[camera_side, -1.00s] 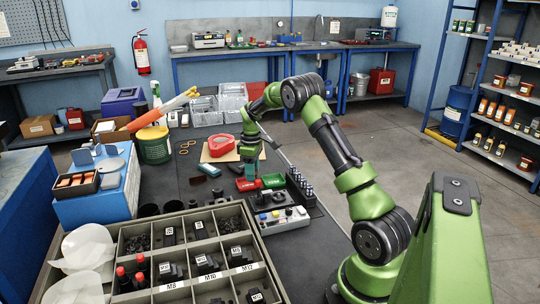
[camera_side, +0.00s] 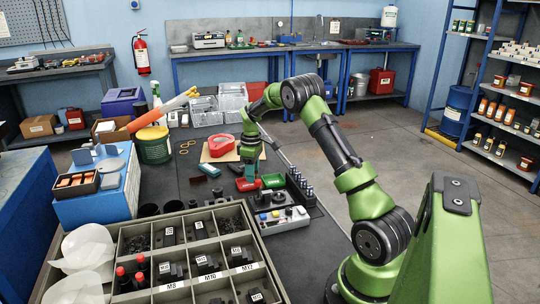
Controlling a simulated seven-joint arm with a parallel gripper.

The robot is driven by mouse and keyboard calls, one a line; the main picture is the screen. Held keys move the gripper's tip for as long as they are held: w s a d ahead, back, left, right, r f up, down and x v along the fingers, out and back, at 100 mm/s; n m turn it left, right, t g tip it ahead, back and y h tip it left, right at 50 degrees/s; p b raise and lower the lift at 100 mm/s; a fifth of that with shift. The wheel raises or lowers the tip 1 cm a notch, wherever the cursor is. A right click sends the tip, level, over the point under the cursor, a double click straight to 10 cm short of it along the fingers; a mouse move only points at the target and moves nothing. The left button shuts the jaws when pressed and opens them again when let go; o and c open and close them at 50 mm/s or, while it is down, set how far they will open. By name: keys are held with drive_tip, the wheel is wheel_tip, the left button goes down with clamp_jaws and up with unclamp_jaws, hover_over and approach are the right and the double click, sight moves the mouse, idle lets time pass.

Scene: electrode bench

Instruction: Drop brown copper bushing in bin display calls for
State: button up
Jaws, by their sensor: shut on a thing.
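My gripper (camera_side: 249,174) points down, low over the red bin (camera_side: 247,184). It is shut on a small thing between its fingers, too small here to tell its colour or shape. I cannot make out the brown copper bushing for certain. The green bin (camera_side: 273,181) stands just right of the red bin, apart from my fingers. A grey box with coloured buttons (camera_side: 281,218) stands in front of the bins. I cannot read any display on it.
A compartment tray of dark parts (camera_side: 175,291) fills the front. A black rack of upright pieces (camera_side: 299,187) stands right of the bins. A red ring-shaped thing (camera_side: 221,145) lies behind on a tan board.

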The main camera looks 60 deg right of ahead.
drive_tip(key=shift+f, duration=0.9)
drive_tip(key=o, duration=1.2)
drive_tip(key=shift+c, duration=0.2)
wheel_tip(320, 180, up, 17)
drive_tip(key=shift+r, duration=2.4)
